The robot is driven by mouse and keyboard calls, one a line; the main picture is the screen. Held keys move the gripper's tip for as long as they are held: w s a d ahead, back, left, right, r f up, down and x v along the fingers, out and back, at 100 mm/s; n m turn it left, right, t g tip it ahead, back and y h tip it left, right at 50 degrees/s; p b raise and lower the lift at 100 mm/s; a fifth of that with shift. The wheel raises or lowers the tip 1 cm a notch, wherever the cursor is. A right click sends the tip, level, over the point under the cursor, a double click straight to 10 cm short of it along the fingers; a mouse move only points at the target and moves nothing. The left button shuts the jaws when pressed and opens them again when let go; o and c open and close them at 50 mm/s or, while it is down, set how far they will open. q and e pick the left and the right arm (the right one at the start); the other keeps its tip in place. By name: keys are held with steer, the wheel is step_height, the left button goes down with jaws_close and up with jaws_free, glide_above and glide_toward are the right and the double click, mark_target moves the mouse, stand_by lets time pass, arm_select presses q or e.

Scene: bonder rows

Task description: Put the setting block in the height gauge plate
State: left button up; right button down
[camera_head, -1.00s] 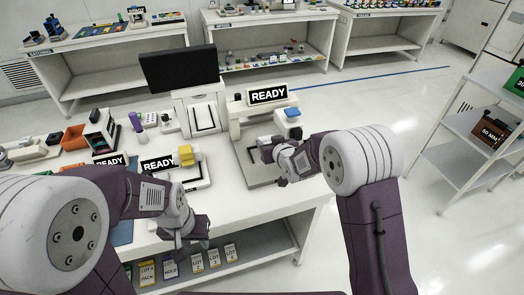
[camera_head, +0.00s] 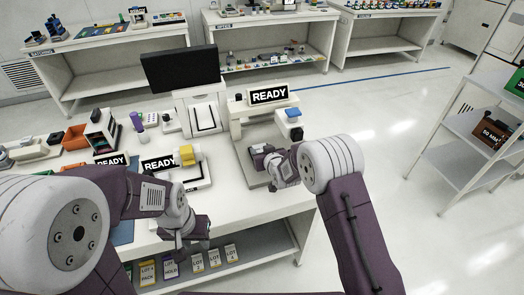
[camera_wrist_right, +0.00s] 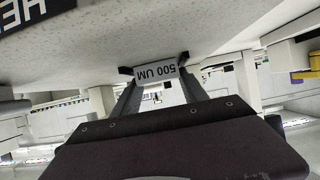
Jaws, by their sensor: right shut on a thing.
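The setting block (camera_wrist_right: 157,73) is a small grey block marked "500 UM", seen upside down in the right wrist view. My right gripper (camera_wrist_right: 158,80) is shut on it, one finger at each side. In the head view my right gripper (camera_head: 258,160) is over the grey height gauge plate (camera_head: 247,172), in front of the gauge with a READY sign (camera_head: 269,95). The block is not distinct there, and I cannot tell whether it touches the plate. My left gripper (camera_head: 182,247) hangs by the table's front edge; its fingers are too unclear to judge.
A yellow-topped device (camera_head: 187,155) with a READY sign stands left of the gauge. A dark monitor (camera_head: 180,68) is behind. An orange bin (camera_head: 75,137) is at the left. Lot cards (camera_head: 198,260) stand on the lower shelf. A shelf rack (camera_head: 470,135) is at the right.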

steer(key=c, duration=0.6)
jaws_free()
steer(key=shift+f, duration=0.1)
steer(key=shift+r+p, duration=0.2)
steer(key=shift+p, duration=0.1)
steer(key=v, duration=1.2)
steer(key=s+d+f+g, duration=0.1)
steer(key=s+d+g+h, duration=0.1)
steer(key=d, duration=0.1)
steer(key=s+d+f+m, duration=0.1)
steer(key=s+d, duration=0.1)
steer(key=shift+s+d+f+g+h, duration=0.1)
steer(key=shift+d+f+g+h, duration=0.1)
steer(key=shift+f+g+h, duration=0.2)
steer(key=s+d+f+m+g+h, duration=0.1)
steer(key=s+d+g, duration=0.3)
steer(key=s, duration=0.6)
steer(key=s+d+f+m+g+h, duration=0.1)
steer(key=s+d+g, duration=0.3)
steer(key=s, duration=0.6)
steer(key=shift+s+d+f+m, duration=0.25)
steer(key=shift+d+f+m, duration=0.15)
steer(key=shift+d+f, duration=0.1)
